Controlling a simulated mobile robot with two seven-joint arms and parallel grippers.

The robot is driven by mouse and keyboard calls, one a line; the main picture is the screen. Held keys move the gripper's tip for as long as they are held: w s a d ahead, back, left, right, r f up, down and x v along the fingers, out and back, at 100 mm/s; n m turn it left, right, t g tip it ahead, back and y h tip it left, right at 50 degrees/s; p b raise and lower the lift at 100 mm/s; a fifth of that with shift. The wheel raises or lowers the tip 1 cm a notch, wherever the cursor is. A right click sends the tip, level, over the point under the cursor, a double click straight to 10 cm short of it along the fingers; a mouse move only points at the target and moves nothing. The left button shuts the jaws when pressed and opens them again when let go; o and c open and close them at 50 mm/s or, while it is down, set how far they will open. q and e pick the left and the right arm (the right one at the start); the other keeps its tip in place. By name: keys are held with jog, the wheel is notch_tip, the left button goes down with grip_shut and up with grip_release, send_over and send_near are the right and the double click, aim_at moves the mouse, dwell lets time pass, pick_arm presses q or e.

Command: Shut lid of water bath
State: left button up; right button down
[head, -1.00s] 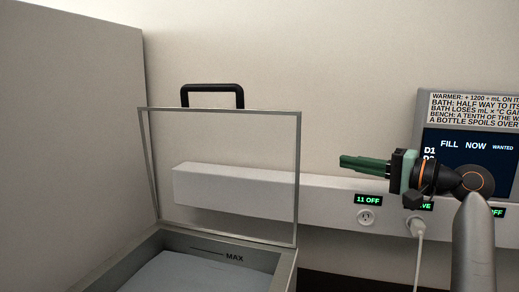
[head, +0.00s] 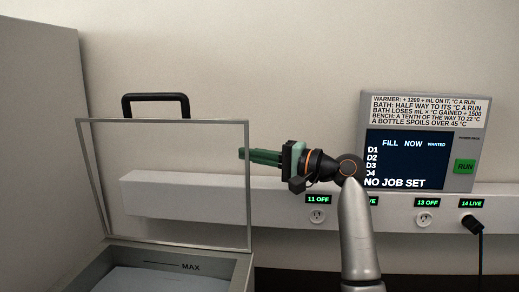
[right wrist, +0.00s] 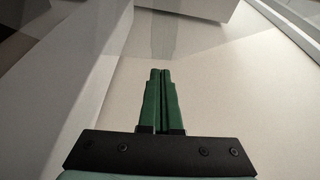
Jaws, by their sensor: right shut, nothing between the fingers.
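The water bath (head: 120,266) stands at the lower left of the head view, with a MAX mark inside its rim. Its clear, grey-framed lid (head: 160,122) stands open, nearly upright. A black handle (head: 155,97) sits on the lid's top edge. My right gripper (head: 241,154) is shut and empty, pointing left, with its green fingertips at the right edge of the lid frame in the picture. I cannot tell whether they touch it. The right wrist view shows the shut green fingers (right wrist: 160,75) with nothing between them. My left gripper is not in view.
A grey panel (head: 38,160) rises at the left. A white socket rail (head: 155,197) runs along the wall behind the lid. A control screen (head: 412,165) reading NO JOB SET, with a green RUN button (head: 464,167), is on the right. A black plug (head: 472,226) sits in socket 14.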

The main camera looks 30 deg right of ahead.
jog(key=shift+s+a+f, duration=0.1)
jog(key=shift+s+a, duration=0.35)
jog(key=shift+s, duration=0.1)
jog(key=shift+s, duration=0.1)
